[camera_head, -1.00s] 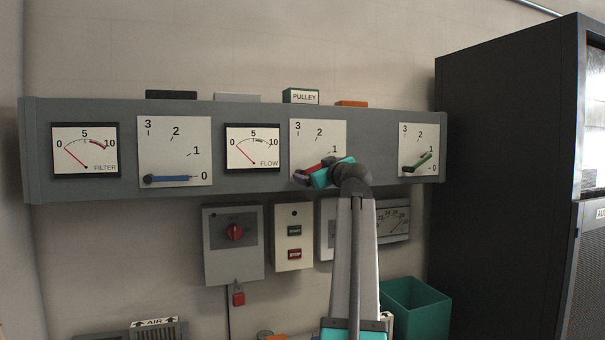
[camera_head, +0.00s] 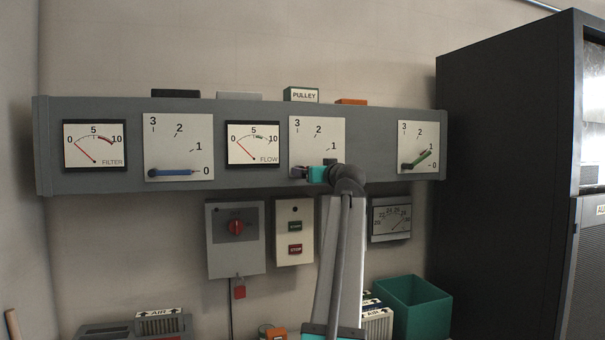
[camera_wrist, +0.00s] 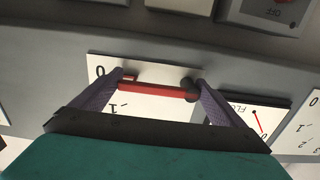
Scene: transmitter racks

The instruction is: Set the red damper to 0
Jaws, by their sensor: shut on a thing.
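The red damper's white dial plate (camera_head: 317,138) is on the grey panel, with marks 3, 2 and 1 visible. My gripper (camera_head: 309,172) is at its lower edge and hides the 0 mark and most of the lever there. In the wrist view, upside down, the red lever (camera_wrist: 158,90) runs from its dark pivot (camera_wrist: 192,91) at the right towards the 0 at the left. It lies nearly level, with its tip close to the 0. My gripper (camera_wrist: 157,80) is shut on the lever, with one finger near the tip and one near the pivot.
The blue damper (camera_head: 175,172) to the left points at 0, and the green damper (camera_head: 418,160) to the right points near 1. FILTER (camera_head: 94,146) and FLOW (camera_head: 252,143) gauges share the panel. A switch box (camera_head: 236,255) and button box (camera_head: 294,245) hang below.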

